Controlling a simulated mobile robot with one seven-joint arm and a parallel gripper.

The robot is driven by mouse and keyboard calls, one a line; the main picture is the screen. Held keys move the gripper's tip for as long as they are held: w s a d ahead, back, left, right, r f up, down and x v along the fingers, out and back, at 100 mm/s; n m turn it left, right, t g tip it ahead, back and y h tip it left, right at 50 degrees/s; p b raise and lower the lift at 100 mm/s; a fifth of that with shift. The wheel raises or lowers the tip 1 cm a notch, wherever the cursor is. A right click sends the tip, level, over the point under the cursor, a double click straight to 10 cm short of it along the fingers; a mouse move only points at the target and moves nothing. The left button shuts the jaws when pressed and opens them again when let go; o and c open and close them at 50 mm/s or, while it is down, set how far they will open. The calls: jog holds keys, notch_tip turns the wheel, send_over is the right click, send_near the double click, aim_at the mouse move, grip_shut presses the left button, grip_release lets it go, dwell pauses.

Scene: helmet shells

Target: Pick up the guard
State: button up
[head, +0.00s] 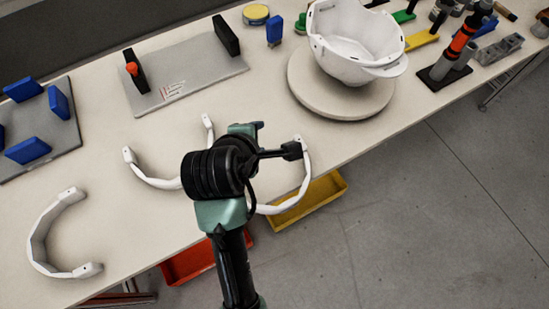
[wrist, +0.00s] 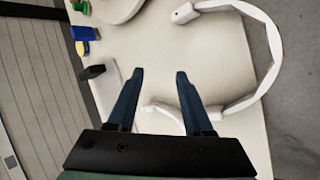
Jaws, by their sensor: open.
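Three white C-shaped guards lie on the bench. In the head view, one is at the lower left (head: 40,240), one in the middle (head: 150,180), and one at the right (head: 303,180), partly hidden by my arm. In the wrist view, a guard (wrist: 271,58) curves along the right side.
A white helmet shell (head: 355,40) sits on a round stand (head: 340,98). A grey plate (head: 195,75) with black blocks lies behind the guards, and a grey fixture with blue blocks (head: 28,150) at left. Yellow (head: 315,200) and red (head: 195,262) bins are below the front edge.

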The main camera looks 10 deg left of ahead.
aim_at(287, 204)
jog(key=s+d+n+g+h+p, duration=0.35)
jog(key=s+n+g+p, duration=0.2)
jog(key=s+p, duration=0.5)
jog(key=shift+n+y, duration=0.35)
jog(key=shift+n, duration=0.1)
jog(key=x, duration=0.2)
jog(key=s+b+x, duration=0.1)
jog(key=x, duration=0.5)
jog(key=shift+s+f+b, duration=0.25)
jog(key=shift+s+b, duration=0.1)
jog(key=shift+b, duration=0.05)
jog(key=shift+w+x, duration=0.2)
jog(key=shift+x, duration=1.1)
jog(key=shift+w+x, duration=0.2)
jog(key=shift+x, duration=1.05)
jog(key=shift+a, duration=0.15)
grip_shut()
